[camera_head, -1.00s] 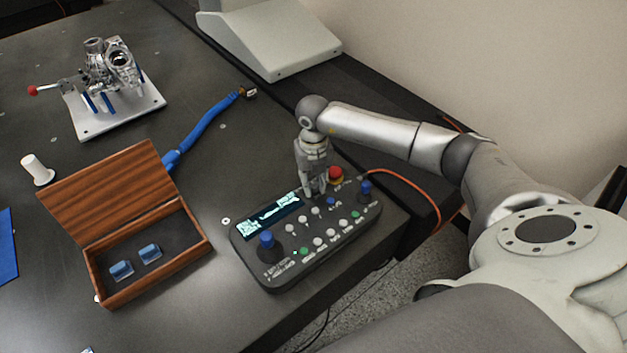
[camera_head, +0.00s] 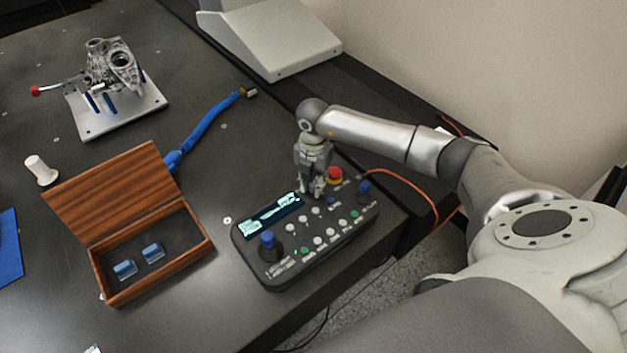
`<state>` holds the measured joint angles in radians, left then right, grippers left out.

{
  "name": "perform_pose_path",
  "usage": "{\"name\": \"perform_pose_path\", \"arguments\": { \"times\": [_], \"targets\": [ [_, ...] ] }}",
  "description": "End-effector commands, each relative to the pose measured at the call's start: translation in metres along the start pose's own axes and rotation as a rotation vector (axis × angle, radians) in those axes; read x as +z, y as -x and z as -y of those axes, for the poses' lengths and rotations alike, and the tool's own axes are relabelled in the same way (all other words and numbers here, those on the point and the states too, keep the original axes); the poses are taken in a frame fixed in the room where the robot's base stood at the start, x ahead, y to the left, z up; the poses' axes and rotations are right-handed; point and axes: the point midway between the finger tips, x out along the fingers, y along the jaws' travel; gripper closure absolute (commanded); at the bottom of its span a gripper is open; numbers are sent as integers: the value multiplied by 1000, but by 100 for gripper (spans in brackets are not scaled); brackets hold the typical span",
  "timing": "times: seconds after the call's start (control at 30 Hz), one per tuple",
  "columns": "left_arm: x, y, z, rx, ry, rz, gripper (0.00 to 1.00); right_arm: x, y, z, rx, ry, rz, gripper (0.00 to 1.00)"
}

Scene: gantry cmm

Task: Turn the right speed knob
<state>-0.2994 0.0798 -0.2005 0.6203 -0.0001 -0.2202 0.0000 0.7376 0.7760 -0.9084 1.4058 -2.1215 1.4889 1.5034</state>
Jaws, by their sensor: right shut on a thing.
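The control box (camera_head: 290,262) is a dark panel with a lit screen (camera_head: 275,217), several small buttons, a blue-topped joystick (camera_head: 267,240) at its left and a blue knob (camera_head: 365,188) at its right end. A red emergency button (camera_head: 335,174) sits at its back edge. My right gripper (camera_head: 313,193) points down at the back part of the panel, just right of the screen and left of the red button. It is shut on a small part there, which the fingers hide. My left gripper is not in view.
An open wooden box (camera_head: 200,240) with two blue-topped pieces stands left of the panel. A metal fixture (camera_head: 110,80) with a casting, a white spool (camera_head: 40,170) and a blue cable (camera_head: 210,125) lie further back. An orange cable (camera_head: 415,188) runs off right.

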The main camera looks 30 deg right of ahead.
Motion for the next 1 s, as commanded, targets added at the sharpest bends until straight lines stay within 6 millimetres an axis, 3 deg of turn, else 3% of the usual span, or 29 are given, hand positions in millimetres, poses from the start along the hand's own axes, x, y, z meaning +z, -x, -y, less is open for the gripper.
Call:
{"name": "perform_pose_path", "arguments": {
  "times": [0.57, 0.6, 0.73, 1.0],
  "targets": [
    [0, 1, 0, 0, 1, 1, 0, 1, 0, 0, 1, -33, 1, 100],
    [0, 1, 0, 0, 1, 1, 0, 1, 0, 0, 1, -33, 1, 73],
    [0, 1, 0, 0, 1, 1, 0, 1, 0, 0, 0, -33, 1, 56],
    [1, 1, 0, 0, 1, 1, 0, 0, 0, 0, 0, -32, 1, 54]
  ]
}}
